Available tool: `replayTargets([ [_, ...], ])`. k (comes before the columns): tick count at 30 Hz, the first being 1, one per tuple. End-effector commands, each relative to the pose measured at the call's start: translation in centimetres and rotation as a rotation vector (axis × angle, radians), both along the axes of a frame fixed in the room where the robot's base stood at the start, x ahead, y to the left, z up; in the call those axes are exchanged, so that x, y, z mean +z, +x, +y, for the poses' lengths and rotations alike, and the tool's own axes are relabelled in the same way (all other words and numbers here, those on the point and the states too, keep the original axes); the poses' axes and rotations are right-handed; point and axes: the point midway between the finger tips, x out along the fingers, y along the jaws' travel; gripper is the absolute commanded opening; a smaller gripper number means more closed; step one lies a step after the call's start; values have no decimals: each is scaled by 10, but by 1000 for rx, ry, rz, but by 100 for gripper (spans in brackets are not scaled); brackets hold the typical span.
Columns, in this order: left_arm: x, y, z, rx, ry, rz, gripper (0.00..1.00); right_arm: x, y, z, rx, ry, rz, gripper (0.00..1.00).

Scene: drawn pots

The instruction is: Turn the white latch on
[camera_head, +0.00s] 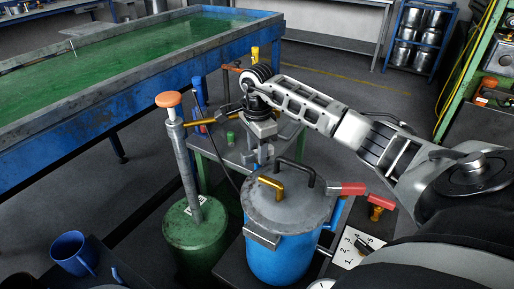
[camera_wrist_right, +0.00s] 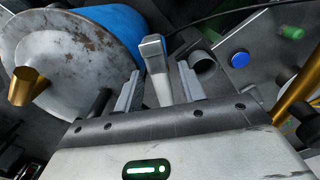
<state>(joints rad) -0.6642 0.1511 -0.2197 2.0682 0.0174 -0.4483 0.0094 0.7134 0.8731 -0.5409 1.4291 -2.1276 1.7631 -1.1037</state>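The white latch (camera_wrist_right: 155,68) stands as a pale lever with a squared head in the right wrist view, close to the rim of a grey round lid (camera_wrist_right: 80,55). My right gripper (camera_wrist_right: 158,88) is open, with one finger on each side of the latch and a narrow gap showing on both sides. In the head view my right gripper (camera_head: 262,153) points down just behind the grey lid (camera_head: 288,208) of the blue pot (camera_head: 277,258). I cannot make out the latch there, as the gripper covers that spot. My left gripper is not in view.
The lid carries a gold handle (camera_head: 271,186) and a black handle (camera_head: 297,170). A red-handled lever (camera_head: 348,188) is at its right. A green canister (camera_head: 195,235) with an orange-topped pump (camera_head: 168,99) stands left. A blue mug (camera_head: 72,252) is at lower left.

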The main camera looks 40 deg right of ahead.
Motion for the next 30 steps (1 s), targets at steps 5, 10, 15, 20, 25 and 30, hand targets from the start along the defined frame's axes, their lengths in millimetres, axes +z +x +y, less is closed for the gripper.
replayTargets([
  [5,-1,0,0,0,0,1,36,0,0,0,0,0,0,40],
  [10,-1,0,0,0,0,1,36,0,0,0,0,0,0,7],
  [15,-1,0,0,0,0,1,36,0,0,0,0,0,0,0],
  [20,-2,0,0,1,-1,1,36,0,0,0,17,0,0,0],
  [25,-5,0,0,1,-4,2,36,0,0,0,78,-1,-1,0],
  [30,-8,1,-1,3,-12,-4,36,-1,0,0,192,-1,-1,0],
])
